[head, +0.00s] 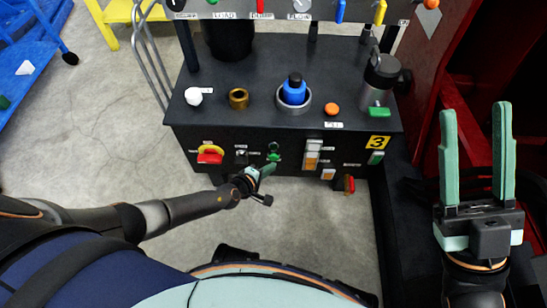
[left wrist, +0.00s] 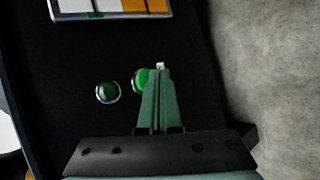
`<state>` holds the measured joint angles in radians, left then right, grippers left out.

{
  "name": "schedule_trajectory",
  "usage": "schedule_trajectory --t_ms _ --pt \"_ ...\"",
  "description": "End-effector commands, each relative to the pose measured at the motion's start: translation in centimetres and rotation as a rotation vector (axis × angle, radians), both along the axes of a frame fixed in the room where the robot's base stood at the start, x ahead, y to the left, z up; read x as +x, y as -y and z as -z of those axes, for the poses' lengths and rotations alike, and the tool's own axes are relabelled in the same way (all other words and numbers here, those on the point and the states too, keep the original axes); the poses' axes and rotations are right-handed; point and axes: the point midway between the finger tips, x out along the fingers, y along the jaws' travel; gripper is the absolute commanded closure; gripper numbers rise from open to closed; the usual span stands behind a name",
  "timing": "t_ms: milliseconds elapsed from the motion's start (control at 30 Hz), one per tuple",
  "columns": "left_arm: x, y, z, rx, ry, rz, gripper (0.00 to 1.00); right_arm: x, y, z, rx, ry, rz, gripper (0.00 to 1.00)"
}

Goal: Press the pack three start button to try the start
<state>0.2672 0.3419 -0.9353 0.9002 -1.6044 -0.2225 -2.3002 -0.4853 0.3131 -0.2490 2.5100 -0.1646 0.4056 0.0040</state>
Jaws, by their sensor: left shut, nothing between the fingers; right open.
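The black pack (head: 330,70) carries a yellow number 3 plate (head: 377,142) on its front face. A green button (head: 273,157) sits mid-front with a second green round piece just above it. In the left wrist view a bright green button (left wrist: 140,78) is partly hidden by my fingertips, and a darker green round piece (left wrist: 107,92) in a metal ring stands left of it. My left gripper (head: 268,170) is shut and empty, its tips at the bright button; I cannot tell whether they touch. My right gripper (head: 476,110) is open and empty, right of the pack.
A red-and-yellow switch (head: 210,155) is left of the button. Orange-and-white indicators (head: 312,155), a red-handled part (head: 349,184) and another green piece (head: 376,157) are to the right. A blue-capped fitting (head: 294,92) stands on top.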

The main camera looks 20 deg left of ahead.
Motion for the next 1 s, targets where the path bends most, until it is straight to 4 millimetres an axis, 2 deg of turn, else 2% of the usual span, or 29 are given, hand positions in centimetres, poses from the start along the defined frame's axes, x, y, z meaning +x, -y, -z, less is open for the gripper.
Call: schedule_trajectory --t_ms 167,633,1000 --pt "-0.4 0.1 0.0 0.0 -0.002 0.0 1.0 0.0 0.0 -0.2 0.0 0.0 0.0 0.5" --pt "-4.5 1.4 -0.1 -0.001 -0.002 0.001 1.0 0.0 0.0 -2.0 0.0 0.0 0.0 0.5" --pt "-4.8 1.4 0.0 -0.001 0.0 -0.001 1.0 0.0 0.0 -1.9 0.0 0.0 0.0 0.5"
